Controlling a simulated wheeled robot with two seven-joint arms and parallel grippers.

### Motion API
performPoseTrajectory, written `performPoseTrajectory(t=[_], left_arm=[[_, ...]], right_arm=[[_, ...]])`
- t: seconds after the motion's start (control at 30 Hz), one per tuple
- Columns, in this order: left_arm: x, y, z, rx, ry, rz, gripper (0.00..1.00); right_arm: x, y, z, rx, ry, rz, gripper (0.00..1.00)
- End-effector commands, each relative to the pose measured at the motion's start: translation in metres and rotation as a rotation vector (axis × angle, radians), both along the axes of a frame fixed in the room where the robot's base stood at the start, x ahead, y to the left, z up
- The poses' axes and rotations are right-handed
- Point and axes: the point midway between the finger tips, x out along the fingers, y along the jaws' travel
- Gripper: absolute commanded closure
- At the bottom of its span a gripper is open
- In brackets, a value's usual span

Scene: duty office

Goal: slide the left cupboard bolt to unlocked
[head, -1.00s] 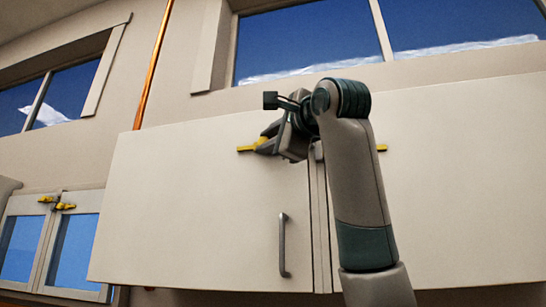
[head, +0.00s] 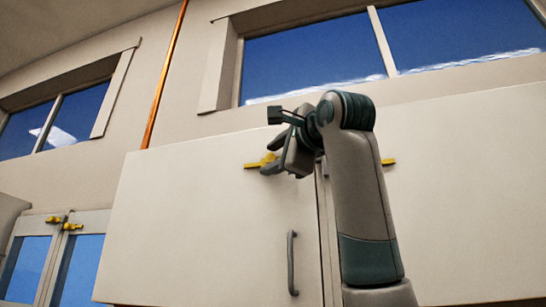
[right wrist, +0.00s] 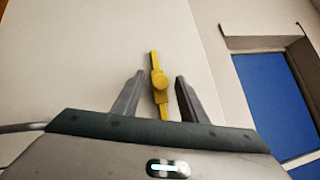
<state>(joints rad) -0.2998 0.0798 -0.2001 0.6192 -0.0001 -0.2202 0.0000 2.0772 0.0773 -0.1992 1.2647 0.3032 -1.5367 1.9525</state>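The left cupboard bolt (head: 254,164) is a yellow bar with a round knob, near the top of the left cupboard door (head: 200,225). In the right wrist view the bolt (right wrist: 154,60) runs upright in the picture, its knob (right wrist: 160,80) between the fingertips. My right gripper (head: 267,158) is open, one finger above the bolt and one below it in the head view. In the right wrist view the gripper (right wrist: 159,77) shows a gap on each side of the knob. Contact is not visible. My left gripper is out of view.
Another yellow bolt (head: 389,161) shows on the right door, partly behind my right arm. A grey door handle (head: 292,263) sits lower on the left door. A glazed cabinet with yellow latches (head: 72,227) stands at far left. Windows (head: 310,62) are above.

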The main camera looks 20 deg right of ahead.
Motion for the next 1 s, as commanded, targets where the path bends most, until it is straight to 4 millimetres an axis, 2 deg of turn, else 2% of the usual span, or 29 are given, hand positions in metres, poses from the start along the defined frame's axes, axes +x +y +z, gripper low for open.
performPoseTrajectory(t=[0.27,0.7,1.0], left_arm=[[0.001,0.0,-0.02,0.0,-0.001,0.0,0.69],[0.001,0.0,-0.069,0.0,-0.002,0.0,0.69],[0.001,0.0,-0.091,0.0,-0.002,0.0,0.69]], right_arm=[[-0.024,-0.003,-0.008,-0.001,-0.002,0.0,0.61],[-0.106,-0.017,-0.025,-0.001,-0.003,0.001,0.61],[-0.153,-0.025,-0.031,0.001,-0.004,0.001,0.61]])
